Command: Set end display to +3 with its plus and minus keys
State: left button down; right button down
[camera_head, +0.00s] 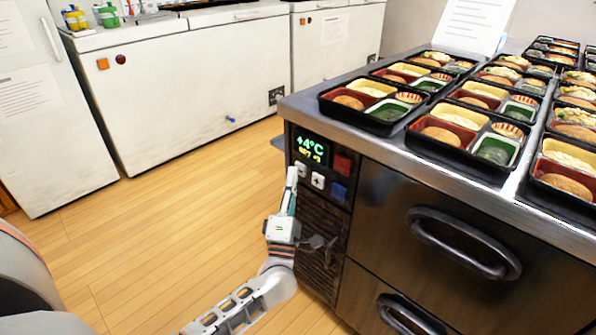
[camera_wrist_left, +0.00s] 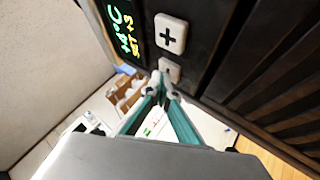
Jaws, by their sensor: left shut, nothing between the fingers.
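The end display (camera_head: 311,149) on the cabinet's panel reads +4°C in green, with a smaller yellow SET line below that seems to end in 3. It also shows rotated in the left wrist view (camera_wrist_left: 122,32). The white plus key (camera_head: 318,180) is bare, also in the left wrist view (camera_wrist_left: 171,34). The minus key (camera_wrist_left: 169,68) is partly hidden behind my left fingertips. My left gripper (camera_head: 292,173) is shut and empty, its tips (camera_wrist_left: 161,82) at the minus key; I cannot tell whether they press it. My right gripper is not in view.
A red key (camera_head: 343,163) and a blue key (camera_head: 338,191) sit right of the white keys. Vent slats (camera_head: 318,240) lie below. Drawer handles (camera_head: 463,245) stick out at the right. Bento trays (camera_head: 372,104) cover the counter. The floor (camera_head: 170,220) at left is clear.

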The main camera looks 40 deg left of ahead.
pick_arm(q)
jog(key=shift+s+r, duration=0.1)
jog(key=shift+s, duration=0.05)
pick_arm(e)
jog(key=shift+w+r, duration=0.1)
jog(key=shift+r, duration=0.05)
pick_arm(q)
jog(key=shift+s+p, duration=0.3)
jog(key=shift+s, duration=0.45)
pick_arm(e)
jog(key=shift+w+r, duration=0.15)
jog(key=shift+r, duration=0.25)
pick_arm(q)
jog(key=s, duration=0.1)
jog(key=s+p, duration=0.1)
jog(key=s, duration=0.3)
jog(key=shift+a, duration=0.25)
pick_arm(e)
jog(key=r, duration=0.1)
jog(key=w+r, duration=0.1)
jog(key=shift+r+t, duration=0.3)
